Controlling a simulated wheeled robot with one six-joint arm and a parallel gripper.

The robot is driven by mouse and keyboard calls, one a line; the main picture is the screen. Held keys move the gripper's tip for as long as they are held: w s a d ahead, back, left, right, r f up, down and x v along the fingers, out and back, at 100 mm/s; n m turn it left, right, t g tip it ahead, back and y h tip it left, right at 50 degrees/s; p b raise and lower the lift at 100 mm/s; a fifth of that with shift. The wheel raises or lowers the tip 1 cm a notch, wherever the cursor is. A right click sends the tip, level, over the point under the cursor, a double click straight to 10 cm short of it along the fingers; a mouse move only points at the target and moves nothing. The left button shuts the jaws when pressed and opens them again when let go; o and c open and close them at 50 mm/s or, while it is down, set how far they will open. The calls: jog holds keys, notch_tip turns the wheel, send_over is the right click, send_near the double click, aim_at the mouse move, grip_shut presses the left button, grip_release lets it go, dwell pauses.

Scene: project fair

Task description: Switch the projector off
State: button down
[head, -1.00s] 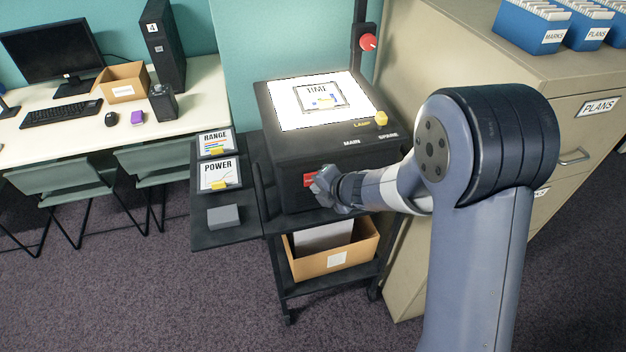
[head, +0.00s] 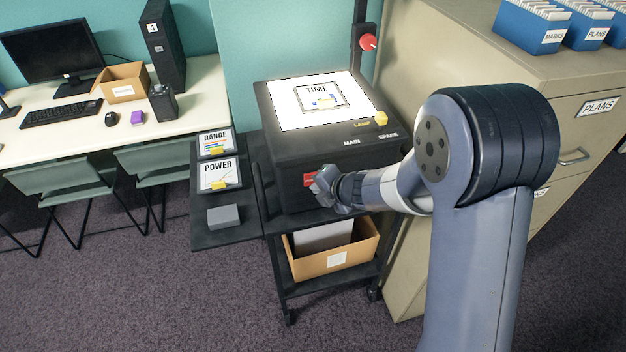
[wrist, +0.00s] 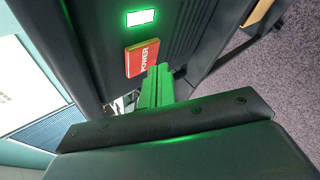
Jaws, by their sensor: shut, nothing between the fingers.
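The overhead projector (head: 290,150) stands on a black cart, and its top stage (head: 300,118) glows white with a "TIME" sheet on it. A red switch marked POWER (wrist: 142,58) is on its front face, with a lit green indicator (wrist: 141,17) beside it in the wrist view. In the head view the red switch (head: 309,180) shows just left of my gripper (head: 322,188). My gripper (wrist: 156,85) is shut and empty, its tips close to the edge of the switch. I cannot tell whether they touch it.
A side shelf (head: 215,238) holds RANGE and POWER sheets and a grey block (head: 224,217). A cardboard box (head: 335,262) sits on the cart's lower shelf. A beige filing cabinet (head: 470,75) stands close on the right. Carpet is clear in front.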

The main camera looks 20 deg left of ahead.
jog(key=shift+w, duration=0.1)
dwell(0.3)
jog(key=shift+w+a+p, duration=0.25)
jog(key=shift+p, duration=0.05)
jog(key=shift+w+a, duration=0.1)
jog(key=shift+w, duration=0.1)
dwell(0.5)
jog(key=shift+s, duration=0.1)
jog(key=shift+s+d, duration=0.35)
jog(key=shift+s, duration=0.1)
jog(key=shift+b, duration=0.3)
jog(key=s+d+b, duration=0.2)
jog(key=s+d, duration=0.1)
jog(key=s, duration=0.2)
jog(key=shift+b, duration=0.3)
